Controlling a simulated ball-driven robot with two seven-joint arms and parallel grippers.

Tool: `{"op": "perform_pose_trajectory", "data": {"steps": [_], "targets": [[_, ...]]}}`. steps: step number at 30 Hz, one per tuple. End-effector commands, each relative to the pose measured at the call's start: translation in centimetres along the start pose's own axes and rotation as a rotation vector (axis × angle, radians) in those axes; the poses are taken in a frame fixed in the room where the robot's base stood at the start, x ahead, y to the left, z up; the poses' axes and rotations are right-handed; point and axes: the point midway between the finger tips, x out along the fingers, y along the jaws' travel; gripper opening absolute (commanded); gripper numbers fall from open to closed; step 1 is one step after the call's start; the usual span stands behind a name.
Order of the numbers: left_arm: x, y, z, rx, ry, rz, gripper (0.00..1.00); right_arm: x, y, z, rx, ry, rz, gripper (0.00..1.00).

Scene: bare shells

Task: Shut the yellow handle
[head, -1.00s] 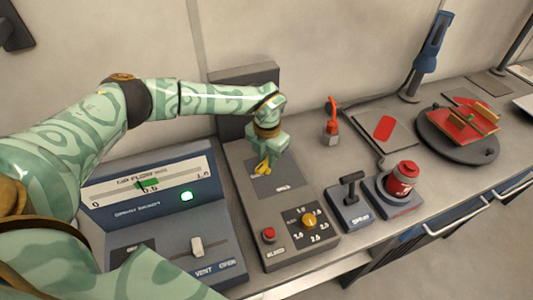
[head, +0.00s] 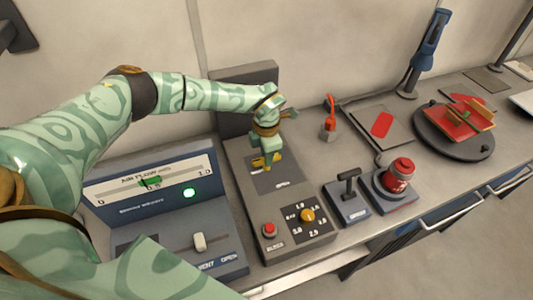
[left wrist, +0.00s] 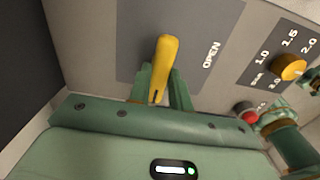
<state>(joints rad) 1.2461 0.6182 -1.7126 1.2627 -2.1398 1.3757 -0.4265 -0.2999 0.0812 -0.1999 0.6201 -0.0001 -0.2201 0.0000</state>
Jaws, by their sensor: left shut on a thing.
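The yellow handle (head: 263,161) stands on a dark plate on the grey middle console, by the word OPEN. My left gripper (head: 267,157) is over it from above, shut on it. In the left wrist view the yellow handle (left wrist: 165,62) rises between the two green fingers of the left gripper (left wrist: 160,88). The fingers hide the handle's lower part, and in the head view they cover some of it.
The console also has a red button (head: 269,230) and a yellow knob (head: 307,215). A blue slider console (head: 150,205) stands at its left.

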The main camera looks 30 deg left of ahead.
Motion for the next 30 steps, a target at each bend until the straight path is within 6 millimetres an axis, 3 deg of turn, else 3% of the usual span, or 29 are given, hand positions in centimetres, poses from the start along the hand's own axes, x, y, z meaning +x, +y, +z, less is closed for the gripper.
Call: {"op": "perform_pose_trajectory", "data": {"steps": [11,12,14,24,30], "targets": [[-0.1,0.1,0.1,0.007,-0.003,0.003,0.0,0.0,0.0,0.0,0.0,0.0,0.0,0.0],[-0.1,0.1,0.1,0.007,-0.003,0.003,0.26,0.0,0.0,0.0,0.0,0.0,0.0,0.0],[-0.1,0.1,0.1,0.007,-0.002,0.002,0.42,0.0,0.0,0.0,0.0,0.0,0.0,0.0],[-0.4,0.1,0.0,0.005,-0.002,0.002,0.42,-0.1,0.0,0.0,0.0,0.0,0.0,0.0],[-3.8,0.1,0.1,0.006,-0.004,0.004,0.42,-0.4,-0.1,-0.1,0.001,0.001,-0.001,0.0]]}}
